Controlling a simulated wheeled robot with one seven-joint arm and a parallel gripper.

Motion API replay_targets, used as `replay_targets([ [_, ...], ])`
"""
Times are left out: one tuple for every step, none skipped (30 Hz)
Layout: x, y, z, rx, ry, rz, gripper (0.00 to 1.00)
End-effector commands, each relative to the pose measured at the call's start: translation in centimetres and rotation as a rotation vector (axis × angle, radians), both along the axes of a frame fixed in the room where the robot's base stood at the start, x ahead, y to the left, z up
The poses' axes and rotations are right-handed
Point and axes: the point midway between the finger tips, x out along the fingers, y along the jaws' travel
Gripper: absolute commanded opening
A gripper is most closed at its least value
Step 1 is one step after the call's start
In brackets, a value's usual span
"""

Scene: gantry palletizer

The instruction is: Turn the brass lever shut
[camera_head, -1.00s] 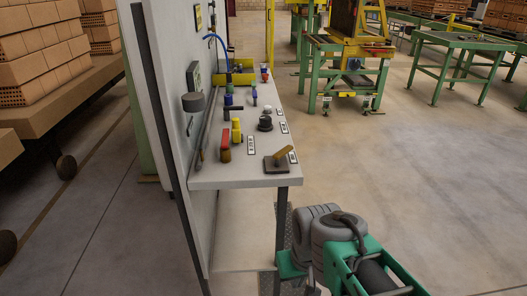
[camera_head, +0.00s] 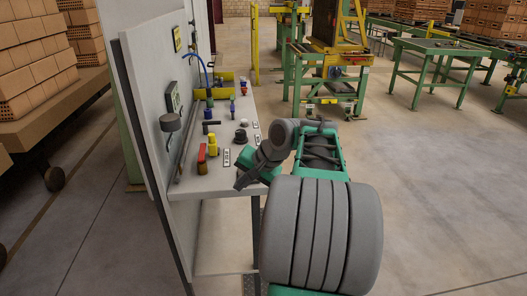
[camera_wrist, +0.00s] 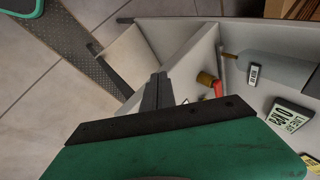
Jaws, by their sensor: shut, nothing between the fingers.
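My gripper (camera_head: 241,183) is over the shelf's near right corner in the head view. In the wrist view my gripper (camera_wrist: 157,90) shows as two dark fingers held together, with nothing seen between them. I cannot tell whether the fingertips touch the lever.
A red handle (camera_head: 201,157) and a yellow fitting (camera_head: 213,146) stand left of my gripper. A black knob (camera_head: 241,136) stands farther back. The upright grey panel (camera_head: 150,90) bounds the shelf on the left. Open floor lies right, before a green table (camera_head: 437,60).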

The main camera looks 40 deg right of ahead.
Motion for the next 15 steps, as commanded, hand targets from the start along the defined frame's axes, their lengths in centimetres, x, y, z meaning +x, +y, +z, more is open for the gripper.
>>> replay_targets([
  [-1.1,-4.8,2.2,0.059,-0.032,-0.105,0.00],
  [-1.8,-7.0,3.0,0.094,-0.054,-0.155,0.00],
  [-2.8,-9.6,3.9,0.136,-0.078,-0.213,0.00],
  [-3.7,-11.1,4.5,0.162,-0.095,-0.249,0.00],
  [-4.5,-12.4,5.0,0.185,-0.110,-0.278,0.00],
  [-5.5,-13.7,5.4,0.210,-0.124,-0.310,0.00],
  [-6.0,-14.4,5.7,0.223,-0.132,-0.327,0.00],
  [-6.4,-14.9,5.8,0.235,-0.138,-0.339,0.00],
  [-6.7,-15.3,5.8,0.244,-0.143,-0.350,0.00],
  [-6.8,-15.4,5.8,0.249,-0.146,-0.353,0.00],
  [-6.7,-15.4,5.6,0.252,-0.147,-0.354,0.00],
  [-6.4,-15.3,5.3,0.253,-0.147,-0.354,0.00],
  [-6.1,-15.2,5.0,0.252,-0.147,-0.353,0.00],
  [-5.7,-15.1,4.7,0.251,-0.147,-0.351,0.00],
  [-5.2,-15.0,4.2,0.251,-0.145,-0.350,0.00],
])
